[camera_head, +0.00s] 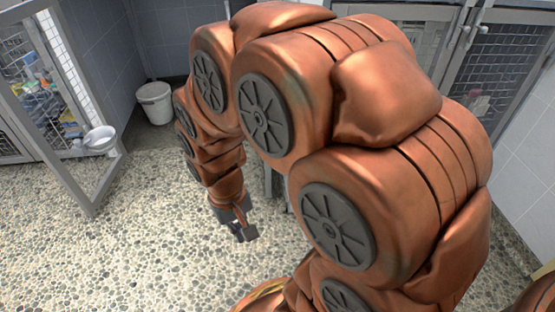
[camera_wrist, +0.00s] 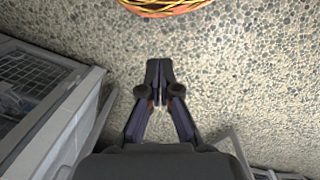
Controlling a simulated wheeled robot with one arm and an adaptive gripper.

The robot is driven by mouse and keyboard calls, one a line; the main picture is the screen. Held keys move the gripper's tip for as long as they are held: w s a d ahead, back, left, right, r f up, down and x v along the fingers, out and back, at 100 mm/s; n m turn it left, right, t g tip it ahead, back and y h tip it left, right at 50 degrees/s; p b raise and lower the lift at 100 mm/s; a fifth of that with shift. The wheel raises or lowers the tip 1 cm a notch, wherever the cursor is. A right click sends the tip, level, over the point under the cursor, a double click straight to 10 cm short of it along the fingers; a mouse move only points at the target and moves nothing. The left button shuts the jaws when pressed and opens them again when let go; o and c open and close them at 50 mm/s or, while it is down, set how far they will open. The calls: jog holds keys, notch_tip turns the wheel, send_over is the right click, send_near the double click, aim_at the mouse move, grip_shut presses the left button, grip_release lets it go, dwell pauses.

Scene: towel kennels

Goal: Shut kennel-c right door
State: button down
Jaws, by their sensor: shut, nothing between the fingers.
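An open kennel door (camera_head: 83,198) with a grey metal frame and wire mesh stands swung out over the pebbled floor at the left of the head view. No label shows, so I cannot tell which kennel it belongs to. My gripper (camera_head: 241,232) hangs low over the floor, to the right of that door and apart from it. In the wrist view my gripper (camera_wrist: 159,82) is shut and empty, with pebbled floor around its fingertips. A grey frame with mesh (camera_wrist: 75,125) is at the left there. My arm hides much of the kennel fronts behind it.
A white lidded bucket (camera_head: 155,102) stands by the tiled back wall. Mesh kennel doors (camera_head: 497,65) with latches stand at the back right. The floor at lower left is clear.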

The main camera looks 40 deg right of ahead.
jog(key=w+d+f+m+t+h, duration=0.1)
jog(key=w+d+f+m+t, duration=0.5)
jog(key=w+d+f, duration=0.65)
jog(key=w+d+f+m+t+h, duration=0.1)
jog(key=w+d+f+m+t, duration=0.4)
jog(key=w+d+f, duration=0.7)
jog(key=s+d+f+m+t+h+b, duration=0.15)
jog(key=s+d+m+t+h, duration=0.35)
jog(key=d+m, duration=0.55)
jog(key=w+d+t+h+b, duration=0.1)
jog(key=w+d+b, duration=0.2)
jog(key=w, duration=0.6)
jog(key=shift+w+d+b, duration=0.35)
jog(key=shift+d+b, duration=0.05)
jog(key=shift+d, duration=0.5)
